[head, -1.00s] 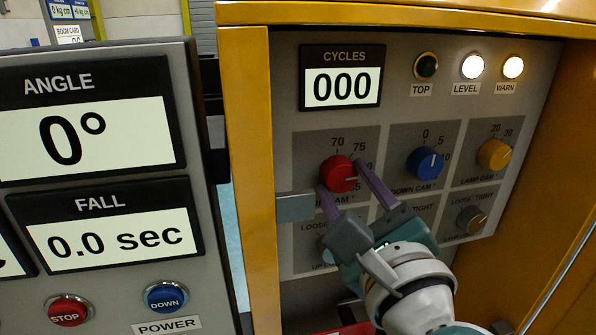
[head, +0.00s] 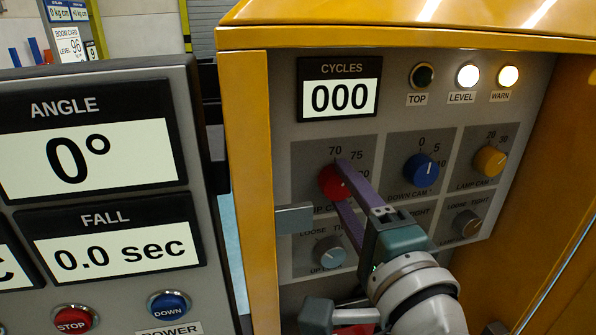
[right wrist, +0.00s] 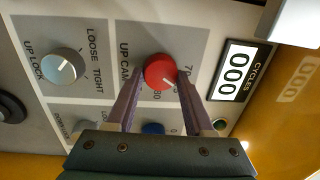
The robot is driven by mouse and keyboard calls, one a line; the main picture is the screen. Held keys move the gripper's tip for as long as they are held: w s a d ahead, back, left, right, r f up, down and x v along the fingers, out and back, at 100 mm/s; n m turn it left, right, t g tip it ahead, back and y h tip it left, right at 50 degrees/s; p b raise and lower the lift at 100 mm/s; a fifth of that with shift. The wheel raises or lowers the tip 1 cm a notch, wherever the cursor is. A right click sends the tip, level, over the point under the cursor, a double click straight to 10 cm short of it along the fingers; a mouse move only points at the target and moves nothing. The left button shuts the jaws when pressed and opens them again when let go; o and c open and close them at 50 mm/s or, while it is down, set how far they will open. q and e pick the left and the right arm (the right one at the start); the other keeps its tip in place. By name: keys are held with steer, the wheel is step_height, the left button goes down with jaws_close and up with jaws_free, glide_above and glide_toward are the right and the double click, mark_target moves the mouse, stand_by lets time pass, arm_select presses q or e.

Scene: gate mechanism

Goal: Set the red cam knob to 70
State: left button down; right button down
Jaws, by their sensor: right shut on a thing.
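The red cam knob (head: 332,183) is round and sits on the grey panel above the UP CAM label. The 70 and 75 marks are printed above it; marks at its right are partly hidden by my fingers. My right gripper (head: 341,186) is shut on the knob, one purple finger at its upper right and one at its lower side. In the right wrist view the knob (right wrist: 160,68) sits between both fingertips (right wrist: 160,77). Its white pointer line points to the lower right there; I cannot tell the exact number. My left gripper is not in view.
A blue DOWN CAM knob (head: 421,168) and a yellow knob (head: 489,161) stand to the right. A grey UP LOCK knob (head: 328,251) is just below. A grey latch block (head: 294,218) juts out at the left. Yellow cabinet walls (head: 249,170) frame the panel.

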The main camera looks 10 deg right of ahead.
steer(key=n+p, duration=0.1)
steer(key=n, duration=0.6)
steer(key=shift+r+y+p, duration=0.15)
steer(key=shift+y+p, duration=0.15)
steer(key=shift+p, duration=0.05)
steer(key=shift+c, duration=1.4)
jaws_free()
steer(key=s+b, duration=0.1)
steer(key=s, duration=0.9)
steer(key=shift+d+f, duration=0.25)
steer(key=shift+d, duration=0.15)
